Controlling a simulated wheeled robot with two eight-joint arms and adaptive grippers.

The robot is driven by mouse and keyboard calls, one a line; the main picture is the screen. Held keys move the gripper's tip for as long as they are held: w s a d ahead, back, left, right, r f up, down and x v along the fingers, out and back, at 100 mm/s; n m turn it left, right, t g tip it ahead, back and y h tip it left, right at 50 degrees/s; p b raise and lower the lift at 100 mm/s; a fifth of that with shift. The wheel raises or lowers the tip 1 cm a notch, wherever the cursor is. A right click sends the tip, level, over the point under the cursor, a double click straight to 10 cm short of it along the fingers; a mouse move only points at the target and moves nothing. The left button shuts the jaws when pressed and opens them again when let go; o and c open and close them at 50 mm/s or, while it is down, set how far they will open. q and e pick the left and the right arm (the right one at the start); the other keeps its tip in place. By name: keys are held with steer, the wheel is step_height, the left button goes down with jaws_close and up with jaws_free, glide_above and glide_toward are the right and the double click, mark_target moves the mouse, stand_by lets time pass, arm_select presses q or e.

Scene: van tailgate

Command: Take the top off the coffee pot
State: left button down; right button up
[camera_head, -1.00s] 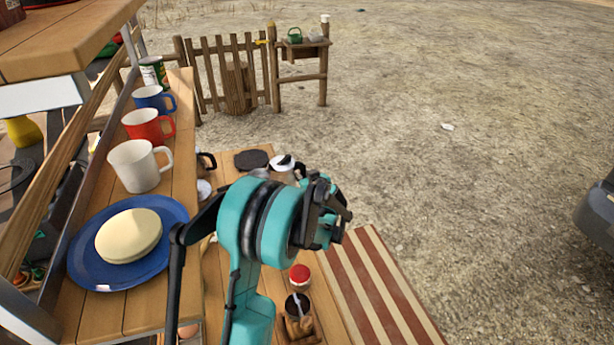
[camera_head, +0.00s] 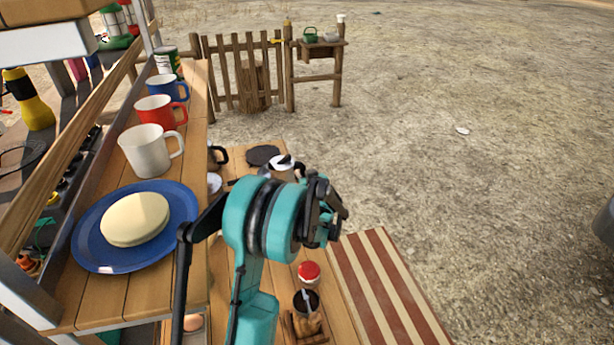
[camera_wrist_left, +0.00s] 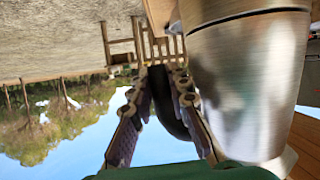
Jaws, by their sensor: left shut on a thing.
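The coffee pot is a shiny metal pot with a black handle. In the left wrist view its metal side (camera_wrist_left: 245,85) fills the right, and the black handle (camera_wrist_left: 165,100) lies between my fingers. My left gripper (camera_wrist_left: 165,85) is shut on this handle. In the head view my left gripper (camera_head: 325,208) stands over the plank surface, seen from behind. The pot's pale top with black parts (camera_head: 283,166) shows just beyond it; the rest is hidden behind my teal wrist. The top appears to be on the pot. My right gripper is not in view.
A shelf on the left holds a white mug (camera_head: 150,152), a red mug (camera_head: 155,112), a blue mug (camera_head: 165,84) and a blue plate (camera_head: 95,245). A dark disc (camera_head: 262,155) lies beyond the pot. A red-lidded jar (camera_head: 309,272) and striped cloth (camera_head: 385,290) are nearer.

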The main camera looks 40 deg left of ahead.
arm_select(q)
steer(key=shift+s+a+f+b, duration=0.1)
steer(key=shift+a+f+b, duration=0.5)
steer(key=shift+a, duration=0.2)
steer(key=shift+s+a+f+b, duration=0.1)
steer(key=shift+a+f+b, duration=0.35)
steer(key=shift+a+f, duration=0.3)
steer(key=shift+r, duration=0.1)
steer(key=shift+f+b, duration=0.6)
steer(key=shift+f, duration=0.15)
stand_by(0.4)
steer(key=shift+a+n+g+y, duration=0.3)
steer(key=shift+a+n+g, duration=0.05)
steer(key=shift+n+g, duration=0.15)
steer(key=shift+w, duration=0.1)
